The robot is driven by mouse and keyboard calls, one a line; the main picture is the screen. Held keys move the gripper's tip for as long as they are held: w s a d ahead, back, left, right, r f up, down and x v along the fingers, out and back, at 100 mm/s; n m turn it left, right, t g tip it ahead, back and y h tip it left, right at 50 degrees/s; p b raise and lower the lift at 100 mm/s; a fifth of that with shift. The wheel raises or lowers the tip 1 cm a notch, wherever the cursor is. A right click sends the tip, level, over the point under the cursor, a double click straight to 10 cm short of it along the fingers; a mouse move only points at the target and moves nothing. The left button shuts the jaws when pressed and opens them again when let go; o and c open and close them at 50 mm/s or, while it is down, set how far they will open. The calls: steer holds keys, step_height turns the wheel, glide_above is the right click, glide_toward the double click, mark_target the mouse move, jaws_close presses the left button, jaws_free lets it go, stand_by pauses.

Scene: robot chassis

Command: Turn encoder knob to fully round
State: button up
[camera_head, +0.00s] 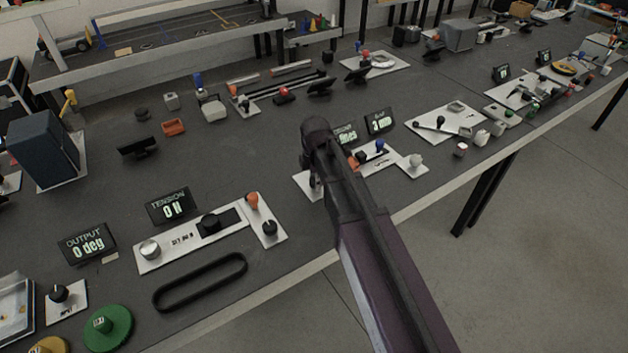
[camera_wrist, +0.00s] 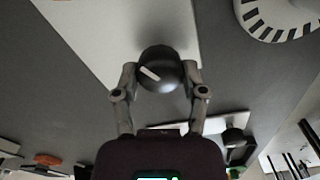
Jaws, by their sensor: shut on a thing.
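The encoder knob (camera_wrist: 166,62) is a dark, round knob with a short white mark on its top, standing on a white plate (camera_wrist: 118,30) in the wrist view. The mark slants down to the right. My gripper (camera_wrist: 160,74) has one finger on each side of the knob and is shut on it. In the head view my gripper (camera_head: 316,178) is over a white plate (camera_head: 303,186), and my arm hides the knob. A display reading "lines" (camera_head: 346,136) stands just behind, its left part covered by my arm.
A second display (camera_head: 380,122) stands to the right, behind a panel with a blue knob (camera_head: 379,145) and a white knob (camera_head: 415,160). A tension panel (camera_head: 182,240) and a black belt loop (camera_head: 200,282) lie to the left. The table's front edge is close.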

steer(key=m, duration=0.6)
steer(key=shift+s+d, duration=0.2)
steer(key=m, duration=0.6)
steer(key=shift+m, duration=0.4)
steer(key=m, duration=1.3)
steer(key=shift+a+m, duration=0.1)
steer(key=shift+m, duration=0.2)
steer(key=m, duration=1.2)
steer(key=shift+m, duration=0.3)
steer(key=m, duration=1.2)
steer(key=shift+m, duration=0.3)
